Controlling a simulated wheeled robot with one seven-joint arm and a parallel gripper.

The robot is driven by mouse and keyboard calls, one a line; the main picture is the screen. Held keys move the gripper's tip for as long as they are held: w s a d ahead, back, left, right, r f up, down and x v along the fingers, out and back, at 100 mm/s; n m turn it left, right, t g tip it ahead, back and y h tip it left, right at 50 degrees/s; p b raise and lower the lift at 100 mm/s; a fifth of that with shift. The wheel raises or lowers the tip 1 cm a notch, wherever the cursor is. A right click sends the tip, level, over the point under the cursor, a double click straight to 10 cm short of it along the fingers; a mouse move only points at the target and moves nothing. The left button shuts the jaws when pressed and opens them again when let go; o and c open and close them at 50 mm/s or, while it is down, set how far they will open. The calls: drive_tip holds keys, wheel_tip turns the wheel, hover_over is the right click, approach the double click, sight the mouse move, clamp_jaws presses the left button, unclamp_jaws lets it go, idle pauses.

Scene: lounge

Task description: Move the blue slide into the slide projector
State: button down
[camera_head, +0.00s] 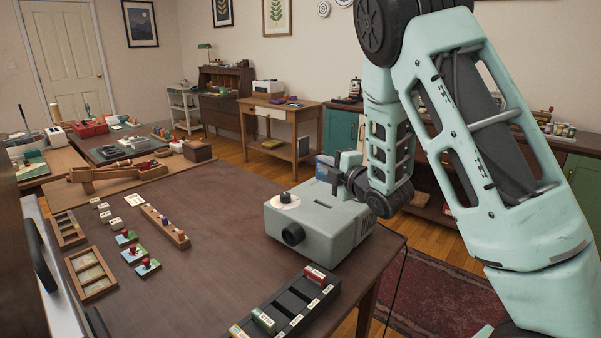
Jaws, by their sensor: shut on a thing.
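The slide projector (318,230) is a pale grey-green box near the right edge of the dark table, with a lens at its front and a dark slot in its top. My gripper (336,172) is just above and behind its back top edge. It is shut on a small blue thing, which looks like the blue slide (324,169), seen close above the projector's back part. The slide is outside the top slot. The fingers are small and partly hidden, and I cannot tell whether the slide touches the projector.
A black slide tray (292,300) at the table's front holds a red slide (317,275) and a green slide (264,320); some slots are empty. Wooden frames (90,272), stamps and a wooden rack (165,226) lie at left. The table's middle is clear.

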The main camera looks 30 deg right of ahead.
drive_tip(key=shift+f+b, duration=1.8)
drive_tip(key=shift+f, duration=1.2)
drive_tip(key=shift+f+b, duration=0.25)
drive_tip(key=shift+b, duration=0.7)
drive_tip(key=shift+f+b, duration=0.55)
drive_tip(key=shift+f, duration=0.05)
drive_tip(key=shift+r, duration=0.15)
drive_tip(key=shift+r, duration=0.35)
drive_tip(key=shift+r, duration=0.1)
